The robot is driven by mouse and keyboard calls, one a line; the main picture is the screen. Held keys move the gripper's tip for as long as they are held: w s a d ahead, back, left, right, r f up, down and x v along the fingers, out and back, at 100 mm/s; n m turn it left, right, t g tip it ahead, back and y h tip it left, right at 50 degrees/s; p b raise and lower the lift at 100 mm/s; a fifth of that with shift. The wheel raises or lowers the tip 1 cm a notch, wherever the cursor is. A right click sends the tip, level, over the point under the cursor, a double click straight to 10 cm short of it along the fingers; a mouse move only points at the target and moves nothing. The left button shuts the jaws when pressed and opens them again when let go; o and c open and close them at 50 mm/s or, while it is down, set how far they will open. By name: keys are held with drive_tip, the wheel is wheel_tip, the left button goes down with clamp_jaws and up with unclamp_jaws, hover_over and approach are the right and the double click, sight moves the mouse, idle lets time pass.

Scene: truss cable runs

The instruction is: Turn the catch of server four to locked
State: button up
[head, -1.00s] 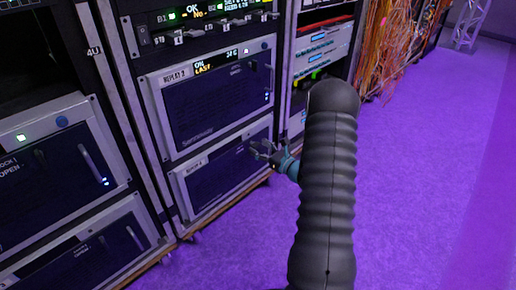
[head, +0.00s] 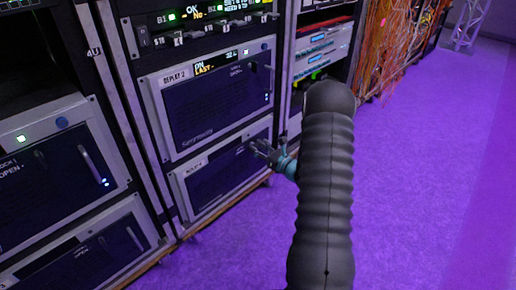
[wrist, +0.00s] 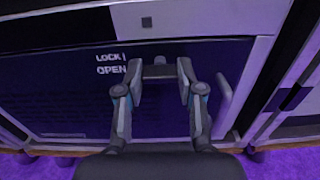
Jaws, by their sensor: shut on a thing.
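The server panel at my gripper is the lower dark unit in the right-hand rack, with a pale frame (head: 181,190); its label is too small to read in the head view. The wrist view shows its dark front (wrist: 60,95) with the words LOCK and OPEN (wrist: 111,64). Right of these words, a small grey catch (wrist: 160,61) sits between my fingertips. My gripper (wrist: 160,70) is shut on it, a finger on each side. The fingers partly hide the catch, so I cannot tell its angle. The head view also shows my gripper (head: 262,150) at this panel.
A pale handle (wrist: 223,103) stands right of my fingers. The REPLAY 2 unit (head: 215,100) is directly above. Another rack with servers (head: 55,170) is at the left. Orange cables (head: 385,45) hang at the back. The purple floor (head: 430,180) is clear at the right.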

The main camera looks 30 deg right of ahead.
drive_tip(key=m+p, duration=0.2)
drive_tip(key=m, duration=0.2)
drive_tip(key=shift+r, duration=0.1)
drive_tip(key=m+p, duration=0.2)
drive_tip(key=m, duration=0.2)
drive_tip(key=shift+m, duration=0.3)
drive_tip(key=m+p, duration=0.3)
drive_tip(key=m, duration=0.2)
drive_tip(key=shift+m+p, duration=0.7)
drive_tip(key=shift+m, duration=1.3)
drive_tip(key=o, duration=1.2)
drive_tip(key=shift+c, duration=0.2)
